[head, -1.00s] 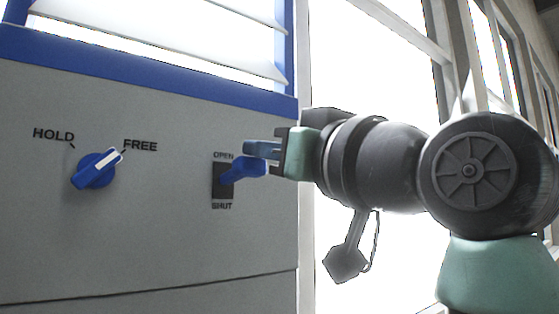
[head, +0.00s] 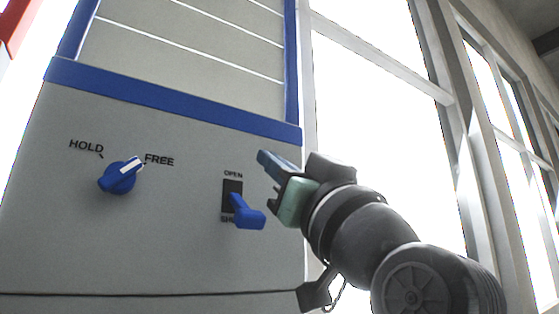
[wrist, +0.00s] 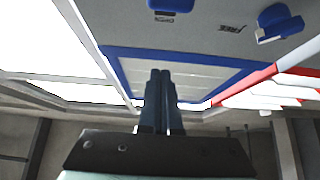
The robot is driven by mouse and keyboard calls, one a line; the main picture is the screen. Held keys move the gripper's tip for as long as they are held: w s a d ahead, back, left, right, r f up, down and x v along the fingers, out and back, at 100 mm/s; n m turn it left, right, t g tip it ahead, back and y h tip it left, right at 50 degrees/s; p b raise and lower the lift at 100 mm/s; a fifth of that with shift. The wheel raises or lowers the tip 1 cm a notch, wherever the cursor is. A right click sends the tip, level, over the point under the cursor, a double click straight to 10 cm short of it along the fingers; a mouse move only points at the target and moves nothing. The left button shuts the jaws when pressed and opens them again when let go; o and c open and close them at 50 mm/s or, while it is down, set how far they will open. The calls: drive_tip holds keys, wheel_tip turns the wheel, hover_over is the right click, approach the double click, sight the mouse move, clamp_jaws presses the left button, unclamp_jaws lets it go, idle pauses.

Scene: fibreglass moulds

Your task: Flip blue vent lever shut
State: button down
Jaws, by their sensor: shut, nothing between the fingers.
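The blue vent lever (head: 246,213) sticks out of a dark slot on the grey panel and is tilted down, covering part of the SHUT label; OPEN shows above it. In the wrist view the lever (wrist: 170,5) is cut by the top edge. My gripper (head: 265,158) is shut and empty, above and right of the lever and apart from it. Its fingers point up and left in the head view; in the wrist view the closed gripper (wrist: 160,75) overlaps the slatted vent (wrist: 195,80). The vent's slats (head: 185,45) lie flat with thin lines between them.
A blue knob (head: 117,178) with a white pointer sits left of the lever, pointing to FREE. It also shows in the wrist view (wrist: 279,20). A blue frame bar (head: 170,97) runs above the panel. Tall bright windows (head: 385,130) stand to the right.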

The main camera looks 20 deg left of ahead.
drive_tip(key=s+d+f+b, duration=0.3)
drive_tip(key=d+f+b, duration=0.2)
drive_tip(key=f, duration=0.3)
drive_tip(key=shift+s, duration=0.4)
